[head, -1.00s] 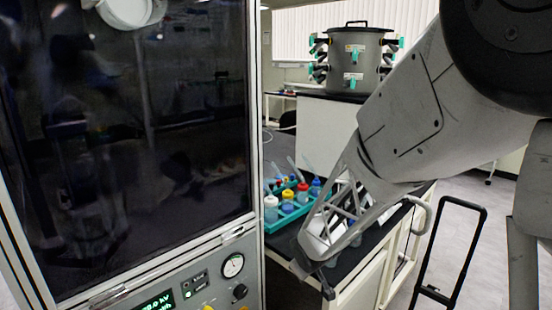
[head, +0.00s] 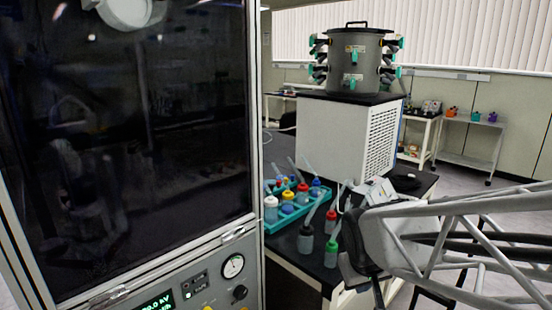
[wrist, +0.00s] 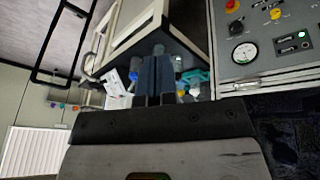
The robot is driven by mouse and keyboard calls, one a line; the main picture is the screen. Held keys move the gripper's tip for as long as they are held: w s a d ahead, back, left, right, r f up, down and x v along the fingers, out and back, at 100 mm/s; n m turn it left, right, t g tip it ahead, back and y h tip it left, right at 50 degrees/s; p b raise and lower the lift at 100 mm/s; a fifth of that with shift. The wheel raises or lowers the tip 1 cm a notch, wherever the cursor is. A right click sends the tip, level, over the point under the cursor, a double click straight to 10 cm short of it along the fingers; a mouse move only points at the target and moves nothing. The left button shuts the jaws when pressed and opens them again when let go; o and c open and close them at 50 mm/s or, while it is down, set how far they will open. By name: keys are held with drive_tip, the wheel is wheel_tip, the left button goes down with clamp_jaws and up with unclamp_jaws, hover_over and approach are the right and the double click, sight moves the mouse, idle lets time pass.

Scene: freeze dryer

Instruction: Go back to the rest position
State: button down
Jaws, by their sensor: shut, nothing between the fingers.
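My gripper (head: 364,272) is in the lower right of the head view, in front of the black-topped bench (head: 293,258). The grey lattice of my arm reaches in from the right edge. In the wrist view the two dark fingers (wrist: 153,78) lie side by side, shut, with nothing seen between them.
A teal rack (head: 318,235) of bottles stands on the bench, with several loose bottles beside it, including a green-capped one (head: 331,252) close to my gripper. A steel drum with valves (head: 354,62) stands on a white unit (head: 345,135) behind. Floor at right is partly open.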

drive_tip(key=s+d+r+m+g, duration=0.1)
drive_tip(key=s+r, duration=0.3)
drive_tip(key=s, duration=0.9)
drive_tip(key=shift+s+m+y, duration=0.2)
drive_tip(key=shift+m+y, duration=0.2)
drive_tip(key=shift+m, duration=0.3)
